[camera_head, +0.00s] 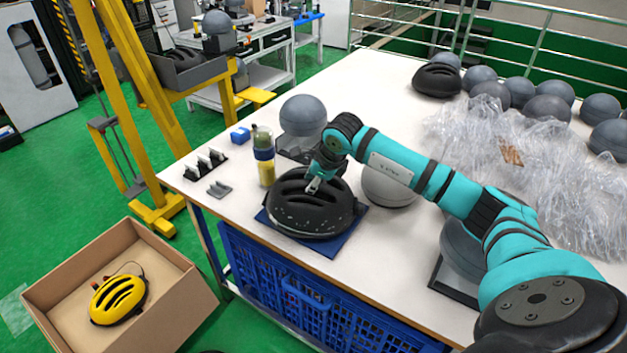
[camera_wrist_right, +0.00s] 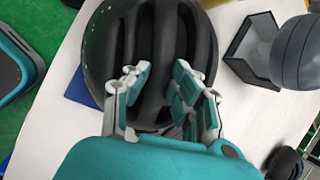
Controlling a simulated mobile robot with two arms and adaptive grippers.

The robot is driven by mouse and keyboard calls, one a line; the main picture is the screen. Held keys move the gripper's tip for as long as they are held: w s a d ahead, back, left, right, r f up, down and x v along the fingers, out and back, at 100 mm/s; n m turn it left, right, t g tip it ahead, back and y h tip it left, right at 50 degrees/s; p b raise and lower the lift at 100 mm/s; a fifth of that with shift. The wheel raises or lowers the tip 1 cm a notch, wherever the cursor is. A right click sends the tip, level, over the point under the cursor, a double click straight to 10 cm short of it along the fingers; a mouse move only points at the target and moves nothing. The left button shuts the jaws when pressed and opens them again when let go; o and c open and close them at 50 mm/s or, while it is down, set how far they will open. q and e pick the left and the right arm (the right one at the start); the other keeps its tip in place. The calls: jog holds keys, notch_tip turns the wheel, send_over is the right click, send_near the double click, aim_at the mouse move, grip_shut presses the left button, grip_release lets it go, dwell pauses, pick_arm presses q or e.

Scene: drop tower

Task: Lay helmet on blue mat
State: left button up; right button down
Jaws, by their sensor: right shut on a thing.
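A black helmet (camera_head: 298,212) with long vents sits over the blue mat (camera_head: 338,243) near the table's front edge; a front corner and side strips of the mat show, the rest is hidden beneath the helmet. I cannot tell whether the helmet's whole underside touches the mat. My right gripper (camera_head: 316,182) is on the helmet's top, shut on it. In the right wrist view, the fingers (camera_wrist_right: 160,82) grip a shell rib of the helmet (camera_wrist_right: 108,45), with a bit of mat (camera_wrist_right: 78,88) at left. My left gripper is not in view.
A tumbler (camera_head: 264,160), a grey head form (camera_head: 303,115) and a grey ball (camera_head: 388,186) stand close around the helmet. Clear plastic wrap (camera_head: 520,160) and several grey balls fill the right. A cardboard box (camera_head: 185,282) with a yellow helmet (camera_head: 118,298) is on the floor.

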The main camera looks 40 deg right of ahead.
jog(key=c, duration=1.1)
grip_release()
jog(key=shift+r, duration=0.1)
jog(key=b+v, duration=0.1)
jog(key=v, duration=1.1)
jog(key=shift+b, duration=0.3)
